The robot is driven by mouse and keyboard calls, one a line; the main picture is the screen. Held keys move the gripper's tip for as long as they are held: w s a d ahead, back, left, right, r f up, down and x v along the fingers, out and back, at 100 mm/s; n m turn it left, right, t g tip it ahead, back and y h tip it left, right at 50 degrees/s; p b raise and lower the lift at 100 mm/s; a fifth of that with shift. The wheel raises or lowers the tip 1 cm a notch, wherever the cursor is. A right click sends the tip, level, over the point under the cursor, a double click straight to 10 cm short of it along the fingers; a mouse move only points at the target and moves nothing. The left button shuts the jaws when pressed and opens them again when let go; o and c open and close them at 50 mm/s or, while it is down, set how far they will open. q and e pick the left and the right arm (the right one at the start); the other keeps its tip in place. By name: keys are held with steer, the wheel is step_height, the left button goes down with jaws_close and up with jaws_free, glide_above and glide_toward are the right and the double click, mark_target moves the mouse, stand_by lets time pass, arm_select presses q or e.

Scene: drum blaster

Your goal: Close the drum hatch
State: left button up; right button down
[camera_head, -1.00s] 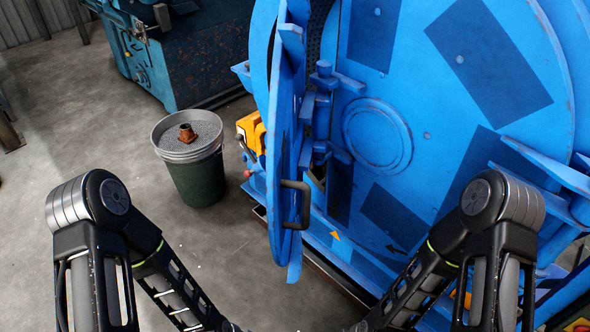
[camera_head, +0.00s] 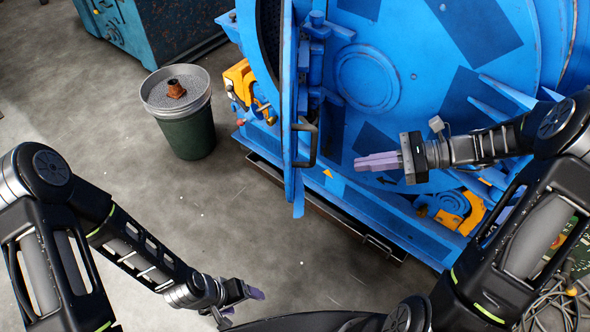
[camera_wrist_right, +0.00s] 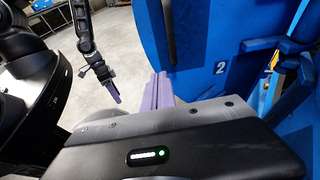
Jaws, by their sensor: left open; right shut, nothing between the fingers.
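The blue drum hatch (camera_head: 289,120) stands open in the head view, seen nearly edge-on and swung out from the blue drum face (camera_head: 430,90). Its dark handle (camera_head: 306,145) is on the side towards the drum's middle. My right gripper (camera_head: 358,163) is shut and empty, with its purple fingers pointing left towards the hatch, to the right of the handle and apart from it. Its fingers also show in the right wrist view (camera_wrist_right: 160,88). My left gripper (camera_head: 256,293) is open and empty, low over the floor, below the hatch; it also shows in the right wrist view (camera_wrist_right: 113,90).
A green bucket (camera_head: 187,132) of grey grit with a rusty part on top stands left of the drum. Yellow clamps sit on the drum frame (camera_head: 340,205). Cables (camera_head: 555,305) lie at the lower right. Floor between the bucket and my left arm is clear.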

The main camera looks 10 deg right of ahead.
steer(key=shift+s+a+r+y, duration=0.1)
steer(key=shift+s+r+y, duration=0.15)
steer(key=shift+y, duration=0.05)
steer(key=x, duration=1.4)
steer(key=shift+r, duration=0.4)
steer(key=shift+a, duration=0.15)
